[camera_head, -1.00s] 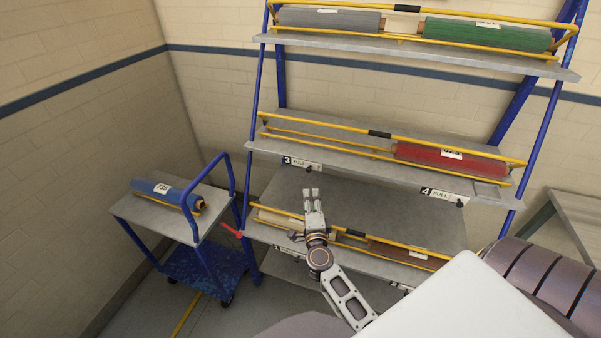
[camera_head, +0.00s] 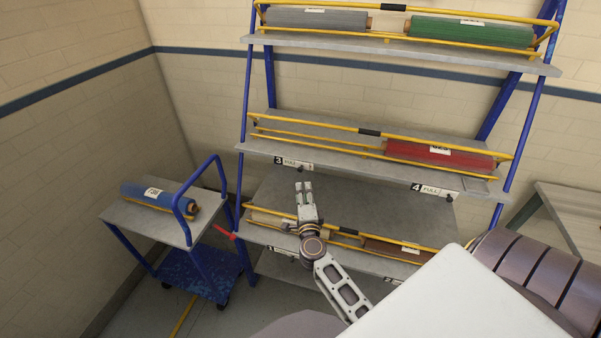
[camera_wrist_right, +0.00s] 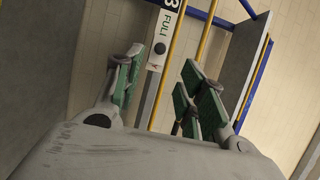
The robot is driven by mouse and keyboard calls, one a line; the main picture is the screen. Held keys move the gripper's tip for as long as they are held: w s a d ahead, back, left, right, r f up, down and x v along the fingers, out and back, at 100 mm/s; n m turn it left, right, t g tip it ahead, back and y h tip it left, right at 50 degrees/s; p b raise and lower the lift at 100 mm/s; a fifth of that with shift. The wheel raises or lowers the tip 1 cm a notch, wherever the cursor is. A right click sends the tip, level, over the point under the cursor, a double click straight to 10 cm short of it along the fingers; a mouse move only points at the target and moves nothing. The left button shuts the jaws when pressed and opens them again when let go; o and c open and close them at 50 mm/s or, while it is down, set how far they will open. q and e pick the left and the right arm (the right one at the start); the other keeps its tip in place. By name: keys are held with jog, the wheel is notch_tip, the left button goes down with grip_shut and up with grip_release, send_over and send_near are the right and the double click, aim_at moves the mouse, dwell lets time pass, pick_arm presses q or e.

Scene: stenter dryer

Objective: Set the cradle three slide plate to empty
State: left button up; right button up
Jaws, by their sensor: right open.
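The cradle three slide plate (camera_head: 295,163) is a white label strip on the middle shelf's front edge, left part. It carries a black 3, and in the right wrist view the plate (camera_wrist_right: 165,27) reads FULL. A small dark knob (camera_head: 300,169) sits near its right end. Cradle three (camera_head: 310,137) above it holds no roll. My right gripper (camera_head: 304,184) is just below the plate in the head view. In the wrist view my right gripper (camera_wrist_right: 160,68) has its green-padded fingers apart, with the plate's end between them in the picture. Contact cannot be told. My left gripper is out of view.
The plate marked 4 (camera_head: 434,190) reads FULL, below a red roll (camera_head: 440,153). Yellow rails (camera_head: 340,128) run along the shelves. A blue trolley (camera_head: 147,217) with a blue roll (camera_head: 158,195) stands left. A lower shelf (camera_head: 380,205) lies behind my arm.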

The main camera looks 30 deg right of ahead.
aim_at(300, 171)
jog(key=shift+p+x, duration=0.3)
jog(key=shift+x, duration=5.3)
jog(key=shift+c, duration=0.5)
grip_shut()
